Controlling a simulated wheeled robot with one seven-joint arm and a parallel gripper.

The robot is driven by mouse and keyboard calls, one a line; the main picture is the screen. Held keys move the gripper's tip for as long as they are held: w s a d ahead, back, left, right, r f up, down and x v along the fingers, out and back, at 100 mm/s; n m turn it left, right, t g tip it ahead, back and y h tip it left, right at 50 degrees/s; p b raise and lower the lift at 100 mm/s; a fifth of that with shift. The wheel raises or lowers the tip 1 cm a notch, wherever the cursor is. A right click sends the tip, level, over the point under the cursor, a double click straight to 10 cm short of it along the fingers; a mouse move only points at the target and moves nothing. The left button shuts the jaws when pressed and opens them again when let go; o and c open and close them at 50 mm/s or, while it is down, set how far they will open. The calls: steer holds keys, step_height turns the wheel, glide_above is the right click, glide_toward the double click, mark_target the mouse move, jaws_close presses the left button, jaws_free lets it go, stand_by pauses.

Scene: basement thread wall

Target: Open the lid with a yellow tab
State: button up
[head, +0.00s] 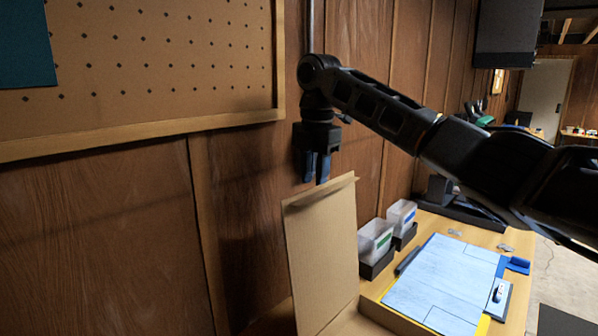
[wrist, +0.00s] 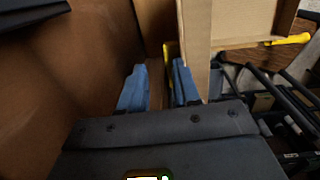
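A cardboard lid (head: 322,255) stands nearly upright above its box (head: 372,324), close to the wood wall. My gripper (head: 317,168) is just above the lid's top edge, its blue fingers pointing down. In the wrist view the two fingers (wrist: 159,88) stand apart with a gap between them. The lid's edge (wrist: 197,45) is just right of the right finger. A yellow strip (wrist: 168,52) shows beside the lid, near that finger's tip; it may be the tab. I cannot tell whether the finger touches the lid. No tab shows in the head view.
The wood wall (head: 90,240) and a pegboard (head: 150,60) are close on the left. On the bench are white bins (head: 376,240), a clipboard with blue paper (head: 445,278) and a white-and-blue item (head: 498,292). A yellow piece (wrist: 288,40) shows at the right in the wrist view.

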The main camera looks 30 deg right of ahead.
steer(key=w, duration=0.1)
steer(key=w+f, duration=0.1)
steer(key=w, duration=0.1)
steer(key=w+a, duration=0.1)
steer(key=shift+w+a+f, duration=0.1)
steer(key=shift+w+f, duration=0.05)
steer(key=shift+w, duration=0.15)
steer(key=shift+a, duration=0.1)
stand_by(0.4)
step_height(320, 180, up, 8)
steer(key=b, duration=0.1)
steer(key=shift+s, duration=0.15)
stand_by(0.4)
stand_by(0.4)
